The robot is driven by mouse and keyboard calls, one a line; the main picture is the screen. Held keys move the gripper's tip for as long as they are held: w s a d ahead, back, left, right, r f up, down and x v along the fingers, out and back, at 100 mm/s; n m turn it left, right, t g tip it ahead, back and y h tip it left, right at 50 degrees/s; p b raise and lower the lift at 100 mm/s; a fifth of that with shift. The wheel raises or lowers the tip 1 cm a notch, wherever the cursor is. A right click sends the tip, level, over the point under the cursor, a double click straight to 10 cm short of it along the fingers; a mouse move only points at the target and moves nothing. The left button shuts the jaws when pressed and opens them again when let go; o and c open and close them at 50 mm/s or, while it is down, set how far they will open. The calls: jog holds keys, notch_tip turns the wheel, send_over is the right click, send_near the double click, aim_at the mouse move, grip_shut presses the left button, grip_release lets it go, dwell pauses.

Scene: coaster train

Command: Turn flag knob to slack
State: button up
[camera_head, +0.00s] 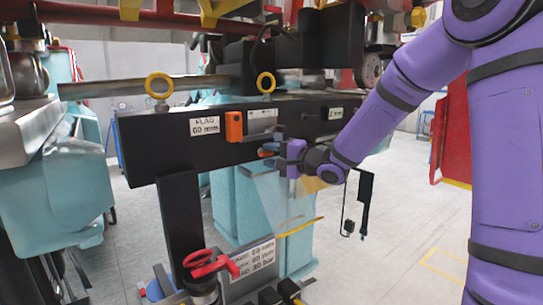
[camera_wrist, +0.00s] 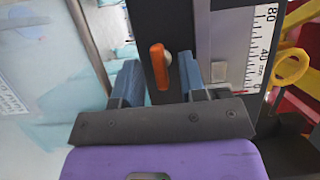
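The knob appears as a small orange lever (camera_wrist: 160,66) with a light round part beside it, on a dark face in the wrist view. My gripper (camera_wrist: 160,82) is open, with its two blue fingers on either side of the lever. A gap shows between the lever and each finger; I see no contact. In the head view my gripper (camera_head: 273,150) is at the front of the black beam (camera_head: 165,141), just below the scale plate (camera_head: 262,122). It largely hides the knob there. An orange block (camera_head: 234,126) sits at the plate's left end.
A white label (camera_head: 205,126) reading FLAG 60 mm is left of the orange block. Yellow rings (camera_head: 159,85) stand above the beam. A red handwheel (camera_head: 207,263) and a label plate (camera_head: 252,260) are below. Open floor lies at the right.

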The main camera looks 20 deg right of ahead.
jog(key=shift+c, duration=0.2)
grip_shut()
jog(key=shift+n, duration=0.4)
jog(key=n+h, duration=0.1)
jog(key=n, duration=0.2)
jog(key=shift+a+r+g, duration=0.1)
jog(key=shift+r+g, duration=0.05)
jog(key=shift+g, duration=0.25)
jog(key=n+h, duration=0.2)
jog(key=n, duration=0.1)
jog(key=shift+s+r+n+g, duration=0.1)
jog(key=shift+n+g, duration=0.2)
jog(key=n+h, duration=0.2)
jog(key=n, duration=0.1)
jog(key=shift+a+r+h, duration=0.1)
jog(key=shift+a+h, duration=0.1)
jog(key=shift+h, duration=0.1)
jog(key=shift+n+h, duration=0.9)
jog(key=shift+n, duration=0.6)
jog(key=shift+t, duration=0.4)
